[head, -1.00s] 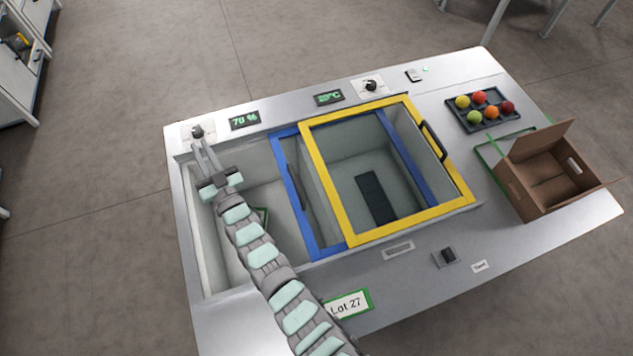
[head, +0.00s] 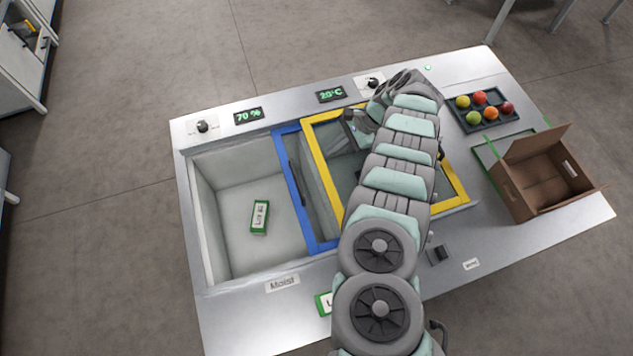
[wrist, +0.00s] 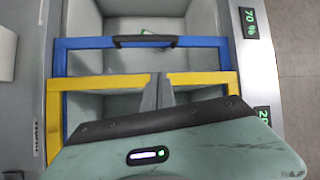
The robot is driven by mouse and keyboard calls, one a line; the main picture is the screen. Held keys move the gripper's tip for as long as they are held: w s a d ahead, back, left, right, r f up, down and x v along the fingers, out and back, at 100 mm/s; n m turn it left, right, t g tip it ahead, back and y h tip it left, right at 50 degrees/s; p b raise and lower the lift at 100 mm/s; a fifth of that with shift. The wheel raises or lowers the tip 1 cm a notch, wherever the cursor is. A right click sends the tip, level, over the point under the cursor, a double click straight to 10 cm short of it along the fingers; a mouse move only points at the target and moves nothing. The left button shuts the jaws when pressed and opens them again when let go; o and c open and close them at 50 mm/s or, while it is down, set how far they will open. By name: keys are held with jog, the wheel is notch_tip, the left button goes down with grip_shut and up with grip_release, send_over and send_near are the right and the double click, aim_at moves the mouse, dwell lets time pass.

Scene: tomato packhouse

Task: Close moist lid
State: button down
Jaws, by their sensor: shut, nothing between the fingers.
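The moist compartment (head: 219,174) on the left, labelled Moist (head: 282,283), stands open, with a green-edged lot card (head: 260,217) on its floor. The blue-framed sliding lid (head: 284,150) lies to its right, largely overlapping the yellow-framed lid (head: 326,178). A dark handle runs along the blue lid's left bar and also shows in the wrist view (wrist: 145,41). My gripper (head: 352,122) is shut and empty over the yellow lid. In the wrist view its fingertips (wrist: 158,82) lie across the yellow bar, short of the blue bar; contact cannot be told. My arm hides much of both lids.
A dark tray (head: 501,121) of several tomatoes and an open cardboard box (head: 545,180) are at the right. Two knobs (head: 202,126) and displays (head: 248,116) line the back edge. The space over the moist compartment is clear.

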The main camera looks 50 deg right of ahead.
jog(key=s+a+r+m+y, duration=0.1)
jog(key=s+a+m+y, duration=0.1)
jog(key=s, duration=0.4)
send_near(312, 194)
jog(key=shift+w+a+g, duration=0.3)
jog(key=shift+w+a, duration=0.4)
jog(key=shift+a, duration=0.3)
jog(key=shift+w+a+f, duration=0.2)
jog(key=shift+w+a, duration=0.2)
jog(key=shift+a, duration=0.15)
jog(key=shift+w+a+f, duration=0.15)
jog(key=shift+w+a, duration=0.25)
jog(key=shift+a, duration=0.2)
jog(key=shift+w+a+f, duration=0.2)
jog(key=shift+w+a, duration=0.1)
jog(key=shift+a, duration=0.35)
